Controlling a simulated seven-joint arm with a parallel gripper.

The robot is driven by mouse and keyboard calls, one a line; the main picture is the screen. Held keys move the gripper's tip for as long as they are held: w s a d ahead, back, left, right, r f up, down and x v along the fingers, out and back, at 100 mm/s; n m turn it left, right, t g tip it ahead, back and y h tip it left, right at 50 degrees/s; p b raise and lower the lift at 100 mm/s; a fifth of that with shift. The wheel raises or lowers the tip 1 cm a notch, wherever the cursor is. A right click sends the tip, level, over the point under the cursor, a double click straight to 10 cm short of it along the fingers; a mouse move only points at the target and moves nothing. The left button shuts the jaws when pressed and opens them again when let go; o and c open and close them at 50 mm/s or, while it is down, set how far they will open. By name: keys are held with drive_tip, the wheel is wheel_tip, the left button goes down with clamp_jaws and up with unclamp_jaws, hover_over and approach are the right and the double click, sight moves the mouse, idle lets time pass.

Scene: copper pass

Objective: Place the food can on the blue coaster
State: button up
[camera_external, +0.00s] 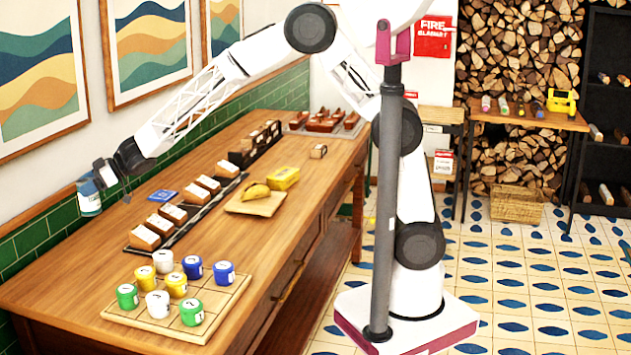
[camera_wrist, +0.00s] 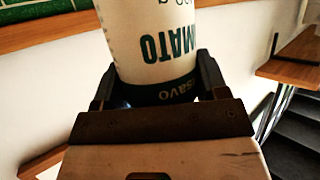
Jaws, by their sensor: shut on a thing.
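The food can (camera_external: 89,198) is white with a dark blue-green band. It hangs at the far left of the outside view, in front of the green tiled wall and apart from the counter top. My gripper (camera_external: 100,177) is shut on it. In the wrist view the can (camera_wrist: 150,40) stands between both fingers of my gripper (camera_wrist: 155,85), its "TOMATO" lettering upside down. The blue coaster (camera_external: 162,196) lies flat on the wooden counter, to the right of the can, with nothing on it.
A row of packets on a dark tray (camera_external: 192,214) lies right of the coaster. A wooden board (camera_external: 137,315) with several coloured cups is at the front. A board with a taco (camera_external: 258,205) and a yellow box (camera_external: 283,178) lie farther right. Bare counter (camera_external: 75,262) surrounds the front left.

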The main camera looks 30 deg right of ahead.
drive_tip(key=w+d+n+g, duration=0.1)
drive_tip(key=w+d, duration=2.5)
drive_tip(key=w, duration=0.2)
drive_tip(key=shift+w, duration=0.3)
drive_tip(key=shift+f, duration=2.4)
drive_tip(key=shift+f, duration=2.5)
drive_tip(key=shift+f, duration=0.1)
